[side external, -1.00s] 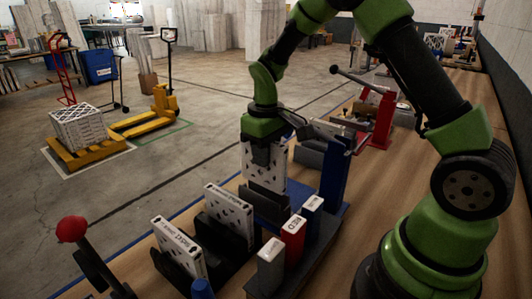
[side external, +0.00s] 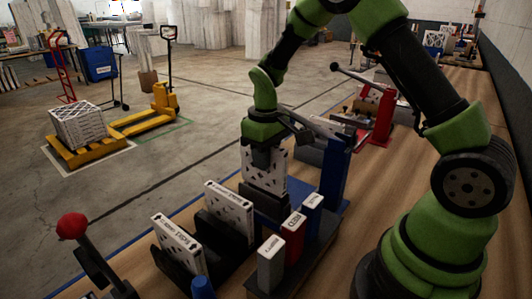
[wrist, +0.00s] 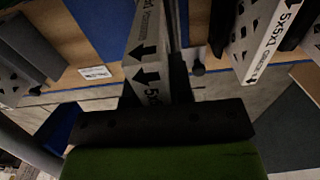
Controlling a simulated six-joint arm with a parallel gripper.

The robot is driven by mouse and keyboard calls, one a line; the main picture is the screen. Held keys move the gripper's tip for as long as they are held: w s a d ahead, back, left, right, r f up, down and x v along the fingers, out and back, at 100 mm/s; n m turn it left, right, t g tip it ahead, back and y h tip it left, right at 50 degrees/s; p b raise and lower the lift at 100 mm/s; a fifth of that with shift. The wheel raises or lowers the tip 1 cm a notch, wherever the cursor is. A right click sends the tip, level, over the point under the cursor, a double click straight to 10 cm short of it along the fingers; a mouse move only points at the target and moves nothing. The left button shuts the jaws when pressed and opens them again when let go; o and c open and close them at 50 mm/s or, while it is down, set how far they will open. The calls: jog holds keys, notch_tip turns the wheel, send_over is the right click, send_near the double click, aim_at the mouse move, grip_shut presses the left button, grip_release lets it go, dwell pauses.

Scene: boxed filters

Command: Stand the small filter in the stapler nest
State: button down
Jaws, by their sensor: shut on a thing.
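My gripper (side external: 263,160) is shut on a white filter (side external: 268,180) with dark spots, held upright at mid-bench in the side view. The wrist view shows the held filter's printed edge (wrist: 148,58), with black arrows, running between the fingers. Below the held filter is a dark block (side external: 272,205) beside a tall blue upright (side external: 333,172); whether the filter touches it, I cannot tell. I cannot tell for certain which fixture is the stapler nest. A red fixture with a long lever (side external: 381,117) stands farther back.
Two more boxed filters (side external: 228,208) (side external: 180,246) stand in black holders in front. A red-knobbed lever (side external: 72,228) is at near left. Another filter shows in the wrist view (wrist: 268,42).

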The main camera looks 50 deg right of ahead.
aim_at(266, 178)
jog(key=shift+f, duration=0.4)
jog(key=shift+f, duration=0.25)
jog(key=shift+f, duration=1.1)
jog(key=shift+f, duration=0.5)
jog(key=shift+f, duration=0.35)
jog(key=shift+f, duration=0.2)
jog(key=c, duration=0.9)
grip_release()
